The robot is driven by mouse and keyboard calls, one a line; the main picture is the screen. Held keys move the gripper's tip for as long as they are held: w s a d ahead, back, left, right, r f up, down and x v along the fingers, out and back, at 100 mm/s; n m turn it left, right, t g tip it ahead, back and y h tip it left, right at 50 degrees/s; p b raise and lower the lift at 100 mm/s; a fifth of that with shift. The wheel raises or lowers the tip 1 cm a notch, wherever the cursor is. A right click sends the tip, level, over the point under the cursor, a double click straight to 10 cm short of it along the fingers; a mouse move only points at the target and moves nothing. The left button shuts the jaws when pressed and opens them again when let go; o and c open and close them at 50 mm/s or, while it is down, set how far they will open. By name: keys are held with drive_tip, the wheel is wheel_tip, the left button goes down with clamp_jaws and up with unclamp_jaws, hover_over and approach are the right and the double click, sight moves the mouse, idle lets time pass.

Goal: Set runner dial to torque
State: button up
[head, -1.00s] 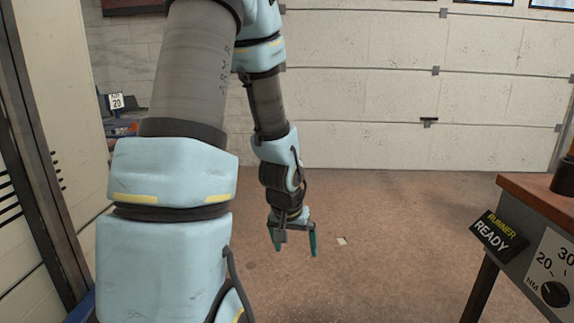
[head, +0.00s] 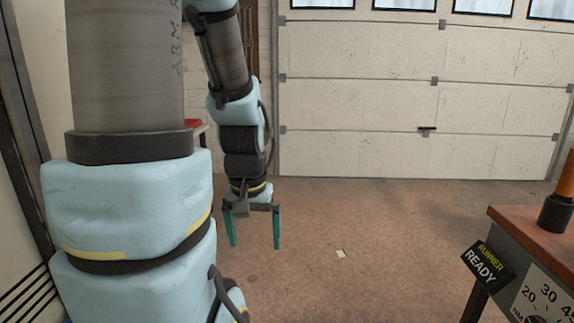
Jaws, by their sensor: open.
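The runner dial's white scale plate (head: 545,297) is on the front of the bench at the bottom right, cut off by the picture edge. Its marks 20, 30 and part of another number show, with "NM" at the left. Only the top of the black knob shows at the bottom edge, so its setting cannot be read. A black "RUNNER READY" sign (head: 485,264) is beside the plate. My gripper (head: 254,246) hangs pointing down with its two teal fingers apart and empty. It is over the floor, well to the left of the bench and apart from the dial.
The wooden bench top (head: 520,224) carries a black holder (head: 555,213) with an orange handle. Open brown floor (head: 370,255) lies between my gripper and the bench, with a small pale scrap (head: 341,253) on it. A garage door (head: 400,120) closes the back.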

wheel_tip(320, 180, up, 2)
drive_tip(key=shift+r+p, duration=0.1)
drive_tip(key=shift+p, duration=0.3)
